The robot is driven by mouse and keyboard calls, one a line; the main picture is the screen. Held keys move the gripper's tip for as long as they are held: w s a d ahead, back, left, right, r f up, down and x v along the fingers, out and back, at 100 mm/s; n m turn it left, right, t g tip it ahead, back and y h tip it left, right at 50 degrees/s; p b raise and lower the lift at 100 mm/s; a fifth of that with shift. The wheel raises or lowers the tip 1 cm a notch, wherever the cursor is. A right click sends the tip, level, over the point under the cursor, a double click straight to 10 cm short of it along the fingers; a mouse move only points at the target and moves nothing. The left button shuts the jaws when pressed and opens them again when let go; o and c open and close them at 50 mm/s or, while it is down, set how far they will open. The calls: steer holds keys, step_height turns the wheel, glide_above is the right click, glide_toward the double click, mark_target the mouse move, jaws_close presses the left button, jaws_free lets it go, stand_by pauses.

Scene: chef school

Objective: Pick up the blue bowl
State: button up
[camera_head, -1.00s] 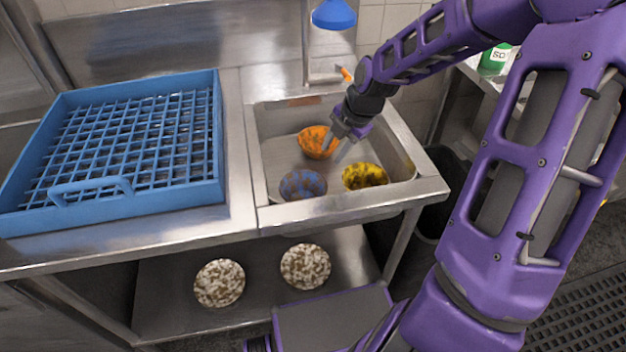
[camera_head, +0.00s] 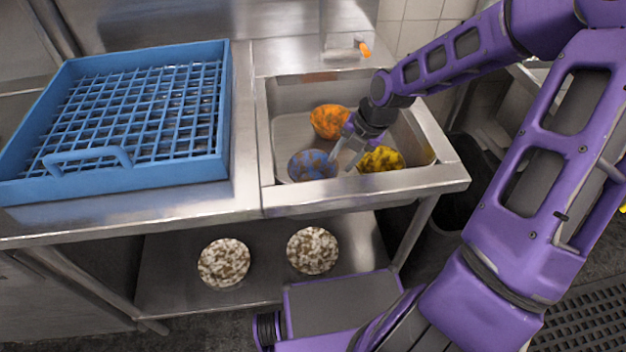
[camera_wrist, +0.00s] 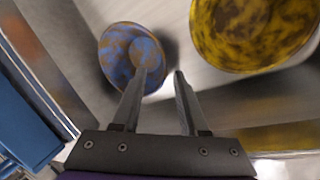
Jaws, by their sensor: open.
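The blue bowl (camera_head: 311,166), mottled blue and brown, sits in the front left of the metal sink (camera_head: 285,128). In the wrist view the blue bowl (camera_wrist: 118,50) is at the upper left, and the left finger overlaps its right part. My gripper (camera_head: 346,163) is open inside the sink, just right of the blue bowl. In the wrist view the gripper (camera_wrist: 164,75) shows its fingers apart with nothing held between them. I cannot tell whether a finger is inside the bowl or above it.
An orange bowl (camera_head: 328,121) stands behind the blue bowl. A yellow bowl (camera_head: 383,160) is close on the right and also shows in the wrist view (camera_wrist: 250,35). Sink walls surround all three. A blue dish rack (camera_head: 120,178) is left; two speckled bowls sit on the lower shelf.

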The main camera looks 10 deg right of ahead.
mark_target(336, 171)
steer(key=b+x, duration=0.1)
steer(key=x, duration=0.2)
steer(key=b+x, duration=0.1)
steer(key=x, duration=0.2)
steer(key=shift+d+f, duration=0.1)
steer(key=shift+f, duration=0.25)
jaws_close()
